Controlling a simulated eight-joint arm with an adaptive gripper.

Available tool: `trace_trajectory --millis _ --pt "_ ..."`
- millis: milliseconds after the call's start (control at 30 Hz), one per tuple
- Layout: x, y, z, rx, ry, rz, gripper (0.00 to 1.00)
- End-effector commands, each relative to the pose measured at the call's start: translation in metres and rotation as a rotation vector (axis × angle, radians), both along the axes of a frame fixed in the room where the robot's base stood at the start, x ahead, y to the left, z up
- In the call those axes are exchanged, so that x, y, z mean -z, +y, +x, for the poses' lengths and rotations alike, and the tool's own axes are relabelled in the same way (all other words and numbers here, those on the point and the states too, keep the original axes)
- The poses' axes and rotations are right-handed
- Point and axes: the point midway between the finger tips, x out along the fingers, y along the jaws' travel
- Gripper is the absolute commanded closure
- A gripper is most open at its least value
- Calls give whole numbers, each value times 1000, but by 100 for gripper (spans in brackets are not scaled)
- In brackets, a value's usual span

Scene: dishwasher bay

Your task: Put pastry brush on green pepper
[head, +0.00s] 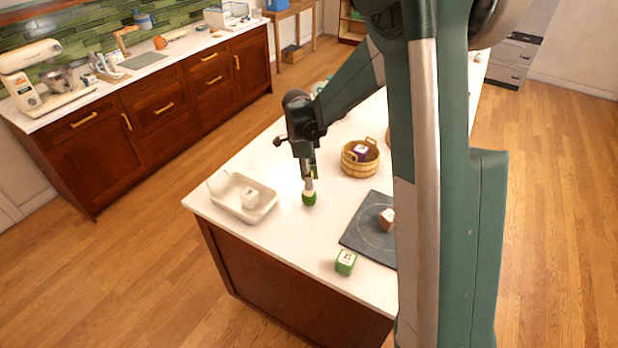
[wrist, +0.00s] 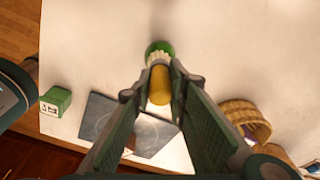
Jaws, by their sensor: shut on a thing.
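The pastry brush (head: 309,184) hangs in my gripper (head: 308,174) with its pale bristles pointing down. In the wrist view, the brush's yellow handle (wrist: 160,84) lies between the fingertips of my gripper (wrist: 161,93), which is shut on it. The green pepper (head: 309,199) is a small round green thing on the white counter, directly below the bristles. It also shows in the wrist view (wrist: 159,47), partly hidden behind the bristles. The bristles overlap the pepper in both views; I cannot tell whether they touch or a small gap remains.
A white tray (head: 225,205) with a white item stands left on the island. A round wooden basket (head: 361,168) holds a purple item. A dark hob plate (head: 356,232) carries a brown box (head: 386,219). A green box (head: 345,262) sits near the front edge.

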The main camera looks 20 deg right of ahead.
Motion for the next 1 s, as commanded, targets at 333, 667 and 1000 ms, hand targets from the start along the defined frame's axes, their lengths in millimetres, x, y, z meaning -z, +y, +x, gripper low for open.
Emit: trace_trajectory --millis 333,667,1000 --pt "3 0 0 0 0 0 100" --pt "3 0 0 0 0 0 69" --pt "-1 0 0 0 0 0 69"
